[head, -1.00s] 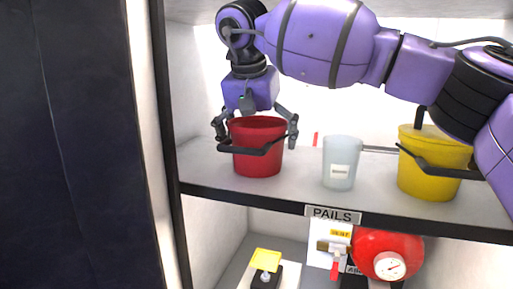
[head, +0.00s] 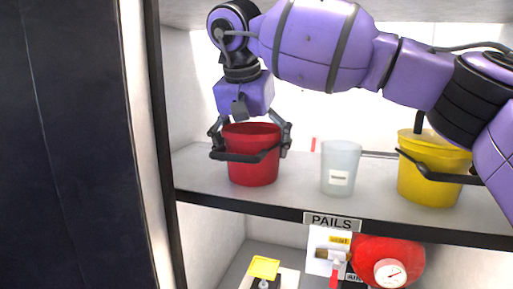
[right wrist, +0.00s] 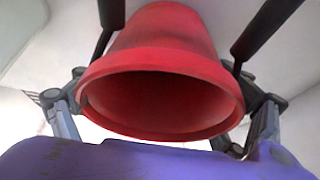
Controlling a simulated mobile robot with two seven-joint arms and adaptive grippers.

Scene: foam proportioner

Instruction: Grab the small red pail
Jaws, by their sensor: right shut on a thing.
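The small red pail (head: 252,168) stands upright on the left part of the shelf in the head view, with a dark handle across its front. My right gripper (head: 250,148) reaches down over it from above, with one finger on each side of its upper wall. It is shut on the pail. In the right wrist view the red pail (right wrist: 160,75) fills the middle, its open rim towards the camera, between the dark fingers of the right gripper (right wrist: 170,45). My left gripper is not in view.
A pale translucent cup (head: 340,170) and a yellow pail (head: 430,180) stand to the right on the same shelf (head: 300,195). A PAILS label (head: 332,221) is on its front edge. Below are a red round vessel with a gauge (head: 385,262) and a yellow part (head: 264,267). A dark panel (head: 75,140) stands left.

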